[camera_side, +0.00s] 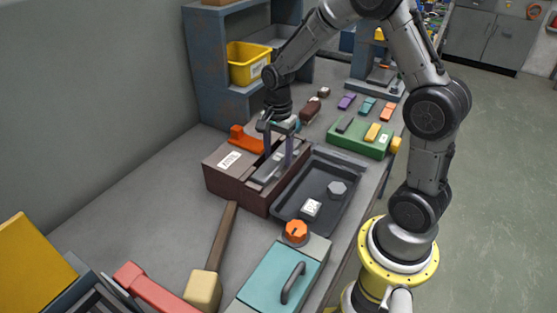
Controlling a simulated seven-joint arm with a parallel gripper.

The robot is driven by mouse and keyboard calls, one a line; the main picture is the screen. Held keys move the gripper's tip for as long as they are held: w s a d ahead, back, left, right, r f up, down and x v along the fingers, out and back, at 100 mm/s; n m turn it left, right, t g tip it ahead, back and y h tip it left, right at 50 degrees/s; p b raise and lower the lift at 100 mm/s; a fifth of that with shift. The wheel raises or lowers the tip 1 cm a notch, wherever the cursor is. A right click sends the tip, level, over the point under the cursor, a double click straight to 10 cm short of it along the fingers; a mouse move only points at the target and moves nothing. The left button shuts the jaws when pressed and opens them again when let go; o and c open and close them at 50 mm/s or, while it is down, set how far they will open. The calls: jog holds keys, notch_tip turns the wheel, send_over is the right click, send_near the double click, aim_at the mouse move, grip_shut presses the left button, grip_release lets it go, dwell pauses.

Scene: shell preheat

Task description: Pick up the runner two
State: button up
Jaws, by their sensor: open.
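No part carries a readable "runner two" label, so I cannot tell for certain which piece it is. My gripper (278,158) points down over the dark brown box (228,172) with a white label. Its two fingers are apart. A grey metallic piece (268,174) lies in the box's top opening, just below and between the fingers; I cannot tell whether they touch it. Small coloured pieces lie farther back: purple (346,101), teal (367,106) and orange (387,112). A green block (345,143) holds a dark and a yellow piece.
A black tray (342,216) beside the box holds a grey hex part and a white labelled cube. A mallet (212,271) and a teal lidded box (262,277) are in front. A shelf (213,90) holds a yellow bin (247,63).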

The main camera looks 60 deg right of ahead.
grip_shut()
jog(key=shift+r, duration=0.1)
